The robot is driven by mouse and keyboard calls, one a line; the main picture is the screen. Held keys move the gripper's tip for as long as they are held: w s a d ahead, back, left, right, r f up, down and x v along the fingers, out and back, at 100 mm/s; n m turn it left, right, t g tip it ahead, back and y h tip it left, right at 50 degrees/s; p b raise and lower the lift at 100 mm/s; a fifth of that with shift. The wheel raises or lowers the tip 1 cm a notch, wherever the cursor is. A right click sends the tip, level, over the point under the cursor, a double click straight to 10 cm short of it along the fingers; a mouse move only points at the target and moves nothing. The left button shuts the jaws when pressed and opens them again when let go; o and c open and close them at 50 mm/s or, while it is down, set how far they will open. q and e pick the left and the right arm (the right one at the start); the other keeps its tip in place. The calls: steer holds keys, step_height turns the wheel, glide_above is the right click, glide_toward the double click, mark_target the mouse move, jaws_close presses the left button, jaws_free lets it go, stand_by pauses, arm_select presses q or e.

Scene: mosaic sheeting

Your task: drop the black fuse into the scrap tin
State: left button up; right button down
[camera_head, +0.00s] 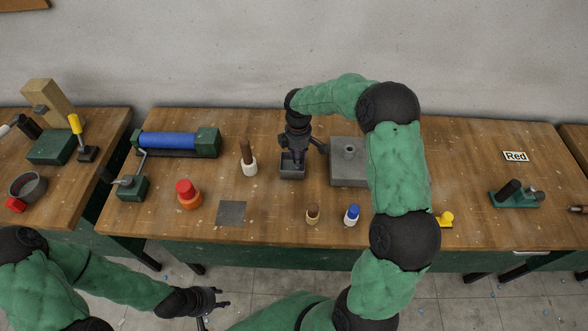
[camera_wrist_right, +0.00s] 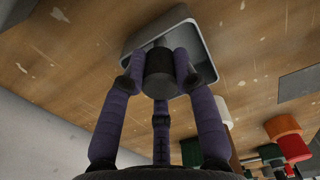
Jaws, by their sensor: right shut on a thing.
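The black fuse (camera_wrist_right: 159,76) is a short dark cylinder gripped between the fingers of my right gripper (camera_wrist_right: 160,72) in the right wrist view. In the head view my right gripper (camera_head: 293,157) points down over the scrap tin (camera_head: 292,175), a small grey open-topped square box on the middle bench. The gripper hides most of the fuse there. The tin's rim (camera_wrist_right: 204,56) shows behind the fuse in the wrist view. I cannot tell how far the fuse is above the tin's floor. My left gripper (camera_head: 217,298) is empty with fingers apart, low in front of the bench.
A grey block with a knob (camera_head: 347,174) stands just right of the tin. A brown-handled tool on a white base (camera_head: 249,166) stands left of it. A brown peg (camera_head: 312,214) and a blue-topped white piece (camera_head: 351,215) stand near the front edge. My right arm covers bench to the right.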

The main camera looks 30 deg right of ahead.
steer(key=c, duration=0.9)
jaws_free()
steer(key=shift+r, duration=0.15)
step_height(320, 180, up, 12)
steer(key=shift+f, duration=0.1)
